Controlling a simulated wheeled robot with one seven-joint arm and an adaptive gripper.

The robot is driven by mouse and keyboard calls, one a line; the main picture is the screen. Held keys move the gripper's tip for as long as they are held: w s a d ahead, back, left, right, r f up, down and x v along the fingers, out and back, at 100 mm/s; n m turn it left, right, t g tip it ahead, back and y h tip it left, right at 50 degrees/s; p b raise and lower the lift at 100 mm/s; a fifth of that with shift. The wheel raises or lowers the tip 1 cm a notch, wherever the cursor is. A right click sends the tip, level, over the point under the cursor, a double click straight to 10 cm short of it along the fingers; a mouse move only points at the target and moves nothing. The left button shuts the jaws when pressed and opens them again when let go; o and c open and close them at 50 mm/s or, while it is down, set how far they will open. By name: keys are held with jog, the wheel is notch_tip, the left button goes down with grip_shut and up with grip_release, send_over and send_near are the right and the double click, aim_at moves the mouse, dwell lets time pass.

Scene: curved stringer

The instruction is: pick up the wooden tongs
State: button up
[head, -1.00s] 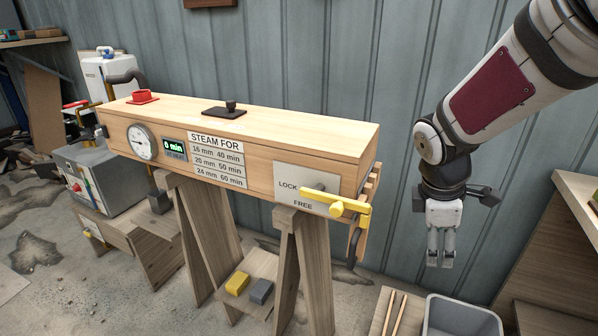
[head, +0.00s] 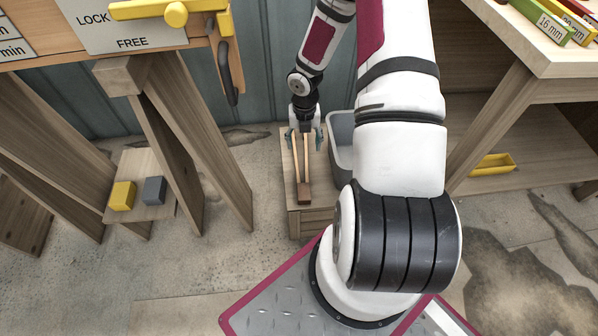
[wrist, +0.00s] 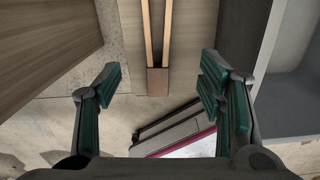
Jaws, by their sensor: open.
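The wooden tongs (head: 304,188) lie on top of a small wooden stand (head: 313,217). Their two long pale arms run to a darker joined end block facing me. My gripper (head: 304,139) is over the far part of the tongs, with one finger on either side. In the wrist view the tongs (wrist: 158,82) lie between the open fingers of my gripper (wrist: 160,84), which are spread wide with gaps on both sides. Nothing is held. The far tips of the tongs are hidden by the gripper in the head view.
A grey bin (head: 336,160) stands right beside the stand. A wooden trestle (head: 165,130) and steam box (head: 132,42) are at left, with yellow (head: 122,195) and grey (head: 154,190) blocks on a low shelf. A workbench (head: 540,60) is at right.

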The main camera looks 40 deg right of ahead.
notch_tip(320, 180, down, 9)
jog(key=b, duration=0.3)
jog(key=shift+r+b, duration=0.1)
jog(key=shift+b, duration=0.25)
jog(key=shift+w+f+b, duration=0.15)
jog(key=shift+f+b, duration=0.7)
jog(key=shift+f, duration=0.45)
jog(key=shift+w+f+b, duration=0.1)
jog(key=shift+f+b, duration=0.7)
jog(key=shift+f, duration=0.5)
jog(key=shift+r, duration=0.1)
jog(key=c, duration=1.4)
